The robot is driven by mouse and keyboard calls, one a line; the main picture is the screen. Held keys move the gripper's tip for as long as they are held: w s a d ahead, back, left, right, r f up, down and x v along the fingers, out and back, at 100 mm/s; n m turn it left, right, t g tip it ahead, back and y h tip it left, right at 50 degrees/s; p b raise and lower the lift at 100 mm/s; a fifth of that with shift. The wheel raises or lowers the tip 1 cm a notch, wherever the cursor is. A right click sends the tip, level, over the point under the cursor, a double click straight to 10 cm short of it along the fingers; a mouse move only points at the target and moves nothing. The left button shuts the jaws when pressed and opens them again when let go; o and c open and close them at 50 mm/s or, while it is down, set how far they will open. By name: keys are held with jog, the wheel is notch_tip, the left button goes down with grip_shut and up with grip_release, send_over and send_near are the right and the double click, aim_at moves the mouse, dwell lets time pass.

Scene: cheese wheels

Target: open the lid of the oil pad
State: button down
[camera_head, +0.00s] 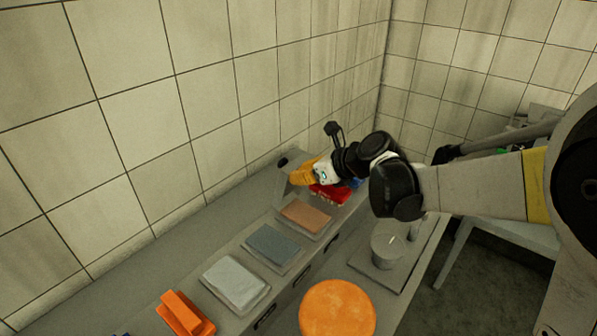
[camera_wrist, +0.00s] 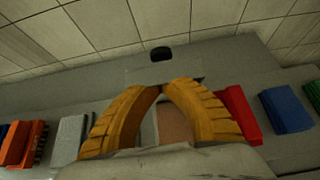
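A grey box-like piece with a black knob (camera_head: 282,162) stands at the far end of the counter by the wall. In the wrist view its black knob (camera_wrist: 160,54) shows just beyond my fingertips. I cannot tell for certain that it is the oil pad's lid. My gripper (camera_head: 293,178) has yellow ribbed fingers and is right in front of this piece. In the wrist view the fingers of my gripper (camera_wrist: 163,86) bow outward and their tips come together, with nothing clearly held. Whether the tips touch the grey piece is unclear.
A row of pads lies along the counter: brown (camera_head: 306,216), slate (camera_head: 272,246), light grey (camera_head: 236,280) and orange (camera_head: 184,313). Red (camera_wrist: 240,113) and blue (camera_wrist: 286,109) blocks lie right of my fingers. An orange wheel (camera_head: 337,309) is in front. The tiled wall is close behind.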

aim_at(283, 164)
jog(key=shift+w+a+r+g+h+p, duration=0.4)
jog(key=shift+a+r+h+p, duration=0.15)
jog(key=shift+p, duration=0.2)
jog(key=shift+w+a+g+h+p, duration=0.3)
jog(key=shift+w+a+h+p, duration=0.15)
jog(key=shift+a+p, duration=0.1)
jog(key=shift+w+a, duration=0.4)
jog(key=shift+a, duration=0.1)
